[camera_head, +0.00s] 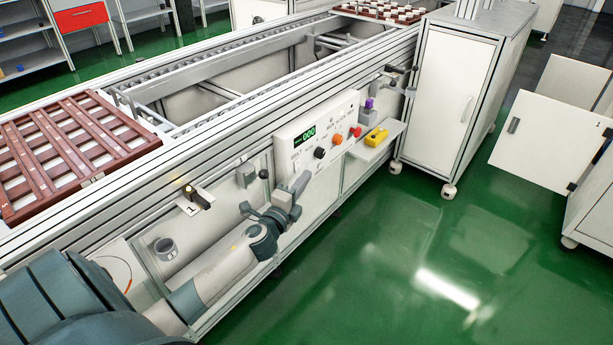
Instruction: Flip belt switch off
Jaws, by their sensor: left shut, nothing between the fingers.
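A white control panel (315,132) is set in the side of the conveyor. My left gripper (301,183) is shut and empty, just below the panel's left part. It looks apart from the knobs. My left arm reaches in from the lower left along the conveyor's side. My right gripper is out of view.
A small ledge (374,147) with a yellow box (376,137) juts out right of the panel. A black lever (197,198) and a grey fitting (246,174) are on the left side. A white cabinet (455,85) stands to the right. The green floor (400,260) in front is clear.

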